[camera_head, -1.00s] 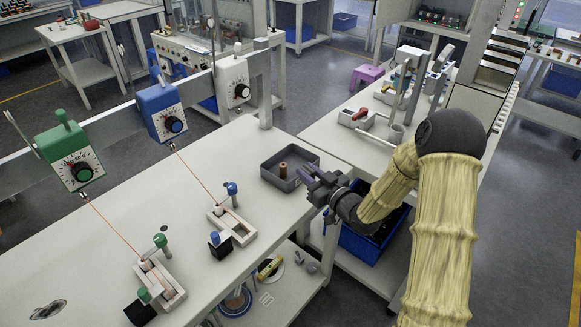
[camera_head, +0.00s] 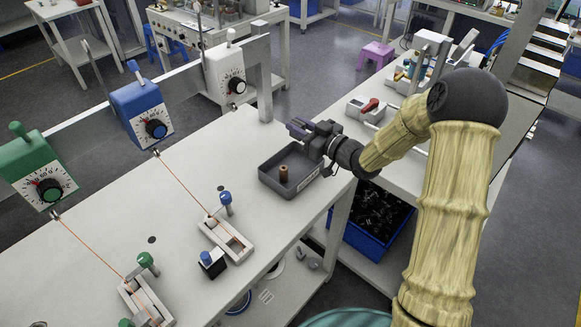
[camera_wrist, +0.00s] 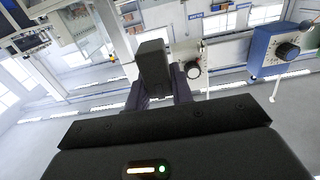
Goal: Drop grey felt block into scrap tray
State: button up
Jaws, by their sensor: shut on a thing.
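The dark grey block (camera_wrist: 152,65) is held between the two fingers of my gripper in the wrist view. In the head view my gripper (camera_head: 303,129) shows near the back right rim of the scrap tray, seemingly above it, and the block is hard to tell from the dark fingers. The scrap tray (camera_head: 272,184) is a shallow dark grey box near the table's right edge. A brown cylinder (camera_head: 283,173) stands in it. The tray is not visible in the wrist view.
A blue dial unit (camera_head: 143,112), a green one (camera_head: 36,172) and a white one (camera_head: 225,72) stand along a rail at left. Wires run to small white fixtures (camera_head: 225,240) on the table. A blue bin (camera_head: 372,220) with dark parts sits below at right.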

jog(key=shift+s+d+r, duration=0.1)
jog(key=shift+s+d, duration=0.05)
jog(key=shift+s, duration=0.15)
notch_tip(320, 180, down, 6)
jog(key=b, duration=0.4)
jog(key=shift+w, duration=0.1)
jog(key=o, duration=1)
jog(key=shift+o, duration=0.2)
jog(key=b+v, duration=0.2)
jog(key=v, duration=1.5)
jog(key=shift+s, duration=0.25)
